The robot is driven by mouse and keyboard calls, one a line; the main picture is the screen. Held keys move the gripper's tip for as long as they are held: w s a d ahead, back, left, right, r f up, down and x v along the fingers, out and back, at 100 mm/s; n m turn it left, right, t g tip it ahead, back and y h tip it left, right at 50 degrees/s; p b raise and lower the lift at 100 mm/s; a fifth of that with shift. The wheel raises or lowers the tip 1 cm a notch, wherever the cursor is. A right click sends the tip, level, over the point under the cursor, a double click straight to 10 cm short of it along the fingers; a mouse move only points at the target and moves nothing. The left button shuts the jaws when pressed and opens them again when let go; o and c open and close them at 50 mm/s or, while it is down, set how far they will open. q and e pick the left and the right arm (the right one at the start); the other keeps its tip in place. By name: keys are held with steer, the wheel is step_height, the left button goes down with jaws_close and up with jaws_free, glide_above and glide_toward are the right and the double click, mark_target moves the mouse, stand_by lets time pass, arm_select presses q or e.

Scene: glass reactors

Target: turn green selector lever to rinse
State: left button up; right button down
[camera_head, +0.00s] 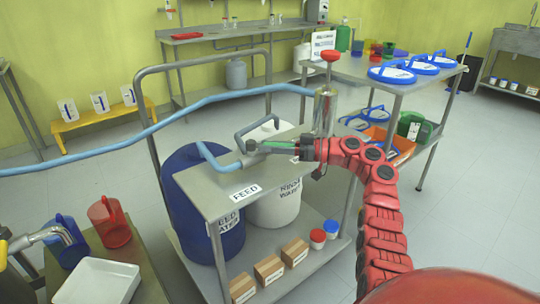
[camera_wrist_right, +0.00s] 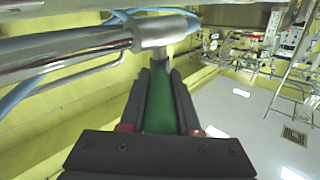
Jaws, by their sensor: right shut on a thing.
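The green selector lever (camera_head: 280,149) sticks out from a grey metal valve body (camera_head: 252,146) on the steel cart top. My right gripper (camera_head: 298,149) reaches in from the right and is shut on the lever. In the right wrist view the green lever (camera_wrist_right: 160,105) lies between the two dark fingers (camera_wrist_right: 160,95), with the metal pipe fitting (camera_wrist_right: 152,35) just beyond their tips. A white FEED label (camera_head: 245,192) is on the cart top in front of the valve. I cannot read a rinse mark. My left gripper is not in view.
A blue hose (camera_head: 150,130) runs left from the cart (camera_head: 225,195). Blue (camera_head: 195,170) and white (camera_head: 285,205) drums stand under the cart top. Floor at the right is clear.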

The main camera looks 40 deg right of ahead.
stand_by(0.3)
steer(key=c, duration=0.6)
jaws_free()
steer(key=shift+d, duration=0.1)
steer(key=p+v, duration=0.1)
steer(key=v, duration=1.1)
steer(key=shift+w, duration=0.1)
